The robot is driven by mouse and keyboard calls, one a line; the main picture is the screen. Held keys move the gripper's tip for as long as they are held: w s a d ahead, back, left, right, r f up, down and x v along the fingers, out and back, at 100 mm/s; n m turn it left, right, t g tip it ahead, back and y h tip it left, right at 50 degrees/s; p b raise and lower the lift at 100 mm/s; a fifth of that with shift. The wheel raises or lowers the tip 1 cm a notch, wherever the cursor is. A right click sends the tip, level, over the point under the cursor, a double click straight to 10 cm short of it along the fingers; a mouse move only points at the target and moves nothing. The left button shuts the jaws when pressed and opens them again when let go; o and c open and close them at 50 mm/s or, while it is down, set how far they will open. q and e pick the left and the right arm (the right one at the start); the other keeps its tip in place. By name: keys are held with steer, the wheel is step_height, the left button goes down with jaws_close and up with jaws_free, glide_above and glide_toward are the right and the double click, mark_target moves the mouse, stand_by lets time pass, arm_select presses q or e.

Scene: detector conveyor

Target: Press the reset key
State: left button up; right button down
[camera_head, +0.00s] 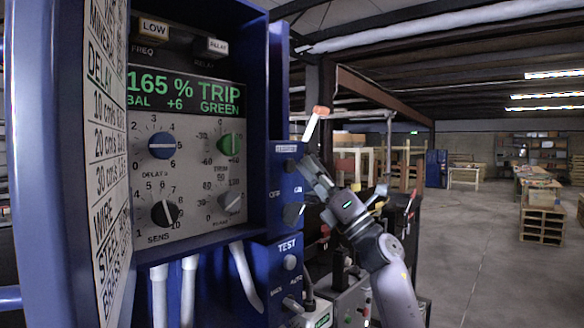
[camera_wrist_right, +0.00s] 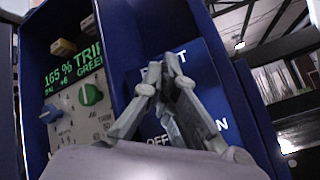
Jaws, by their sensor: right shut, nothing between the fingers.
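The detector's blue control cabinet (camera_head: 192,248) stands at the left of the head view. A dark spot, possibly the reset key (camera_head: 291,165), shows just under the label. My right gripper (camera_head: 304,162) is shut and empty, its tips close to this spot. In the right wrist view the shut fingertips (camera_wrist_right: 168,72) lie over the middle of the blue panel (camera_wrist_right: 205,62), between a partly covered word ending in T and OFF. They hide the key there; contact cannot be told.
The display (camera_head: 190,92) reads 165 % TRIP GREEN, with several knobs below. A TEST panel (camera_head: 288,246) with a button and switch sits under the side panel. An open cabinet door (camera_head: 112,170) is at left. Open floor (camera_head: 475,240) lies to the right.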

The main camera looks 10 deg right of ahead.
stand_by(0.4)
steer(key=shift+w+a, duration=0.3)
steer(key=shift+w, duration=0.05)
steer(key=shift+w+a+b, duration=0.25)
steer(key=shift+w+b, duration=0.1)
stand_by(0.9)
stand_by(0.3)
steer(key=shift+s+d, duration=0.5)
steer(key=shift+s, duration=0.2)
steer(key=s+d, duration=0.1)
steer(key=s, duration=0.1)
steer(key=s+d, duration=0.2)
stand_by(0.3)
stand_by(0.5)
